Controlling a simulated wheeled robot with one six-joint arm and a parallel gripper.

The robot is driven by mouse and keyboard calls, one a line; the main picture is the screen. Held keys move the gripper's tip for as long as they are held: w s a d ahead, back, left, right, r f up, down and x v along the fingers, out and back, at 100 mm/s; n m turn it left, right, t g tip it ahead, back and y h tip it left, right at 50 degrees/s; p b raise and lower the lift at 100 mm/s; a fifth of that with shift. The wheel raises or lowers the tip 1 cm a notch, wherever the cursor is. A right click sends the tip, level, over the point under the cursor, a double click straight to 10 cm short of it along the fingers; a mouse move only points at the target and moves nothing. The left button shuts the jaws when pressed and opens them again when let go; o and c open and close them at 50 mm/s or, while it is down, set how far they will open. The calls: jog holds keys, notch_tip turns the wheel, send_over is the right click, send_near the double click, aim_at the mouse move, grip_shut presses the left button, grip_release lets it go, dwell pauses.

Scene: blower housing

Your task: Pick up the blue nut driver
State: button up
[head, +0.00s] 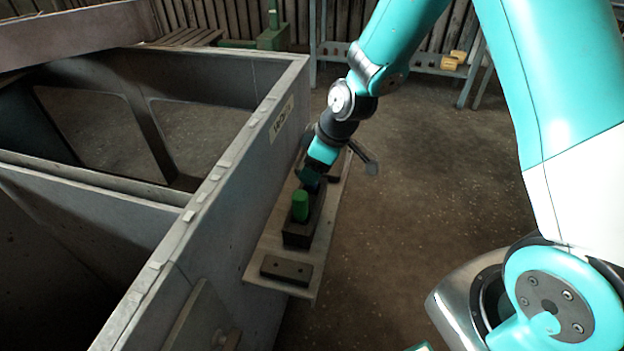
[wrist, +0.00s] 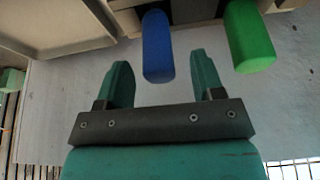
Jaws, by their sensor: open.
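The blue nut driver (wrist: 157,48) shows its blue handle in the wrist view, just beyond and between the fingertips, apart from both fingers. In the head view it is mostly hidden by my gripper, with a small dark blue part visible behind the green handle. My gripper (wrist: 159,72) is open and empty, with a teal finger on each side of the blue handle's line. In the head view my gripper (head: 309,175) is low over the far part of the dark holder block (head: 299,238). The driver's lower end is hidden.
A green-handled driver (head: 300,206) stands upright in the same block, and is close right of the blue one in the wrist view (wrist: 249,38). A dark flat plate (head: 287,270) lies on the narrow shelf (head: 262,262). The grey housing wall (head: 232,190) rises directly left of the shelf.

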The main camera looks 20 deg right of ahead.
jog(key=shift+x, duration=1.5)
jog(key=shift+r, duration=0.1)
jog(key=c, duration=1.1)
jog(key=shift+r, duration=0.1)
notch_tip(320, 180, up, 20)
jog(key=p, duration=0.3)
